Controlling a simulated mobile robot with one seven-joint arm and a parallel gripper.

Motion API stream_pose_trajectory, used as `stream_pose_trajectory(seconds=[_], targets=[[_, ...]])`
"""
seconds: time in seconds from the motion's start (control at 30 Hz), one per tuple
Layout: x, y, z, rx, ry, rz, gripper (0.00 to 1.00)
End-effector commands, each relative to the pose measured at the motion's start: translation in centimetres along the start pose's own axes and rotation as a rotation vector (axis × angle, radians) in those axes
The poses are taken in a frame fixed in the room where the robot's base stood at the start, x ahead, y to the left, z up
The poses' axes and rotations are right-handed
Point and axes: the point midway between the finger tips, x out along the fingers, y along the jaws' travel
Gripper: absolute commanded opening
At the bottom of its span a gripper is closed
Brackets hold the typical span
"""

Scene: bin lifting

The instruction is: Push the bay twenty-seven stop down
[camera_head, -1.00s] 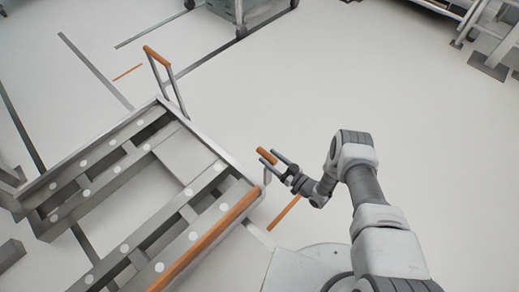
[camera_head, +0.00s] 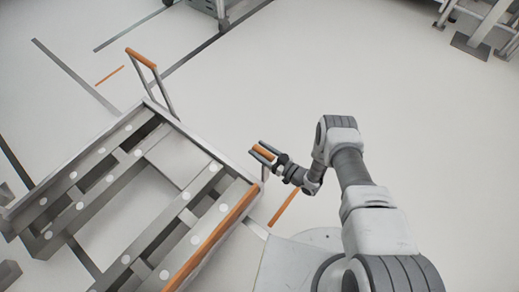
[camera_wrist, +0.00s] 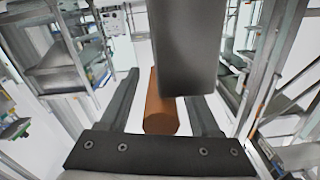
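A short orange cylinder (camera_head: 262,154), apparently the stop's grip, stands at the near right corner of a low grey roller frame (camera_head: 199,158), above a short grey post (camera_head: 265,173). My gripper (camera_head: 265,151) is at this grip, with a finger on either side of it. In the wrist view the orange cylinder (camera_wrist: 160,106) lies between the two dark fingers of my gripper (camera_wrist: 163,100), with gaps showing on both sides. A grey block (camera_wrist: 187,48) hides part of the view beyond it. No bay number is readable.
An orange rail (camera_head: 212,240) runs along the frame's near side. A taller orange-topped handle (camera_head: 141,57) stands at its far corner. Grey racks (camera_head: 484,30) stand at the back right. The pale floor (camera_head: 340,70) between is open.

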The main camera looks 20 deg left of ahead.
Motion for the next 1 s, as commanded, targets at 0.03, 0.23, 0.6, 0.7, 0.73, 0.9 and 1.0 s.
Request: stream_pose_trajectory(seconds=[0.03,0.23,0.6,0.7,0.73,0.9,1.0], targets=[[0.0,0.0,0.0,0.0,0.0,0.0,0.54],[0.01,0.0,0.01,0.0,0.0,0.0,0.18],[0.02,0.02,0.01,-0.001,0.0,0.0,0.0],[0.02,0.02,0.0,-0.001,0.0,0.0,0.0],[0.02,0.02,0.01,-0.001,0.0,0.001,0.0],[0.03,0.03,0.0,-0.001,0.0,0.001,0.0],[0.04,0.04,0.0,-0.001,0.0,0.001,0.0]])
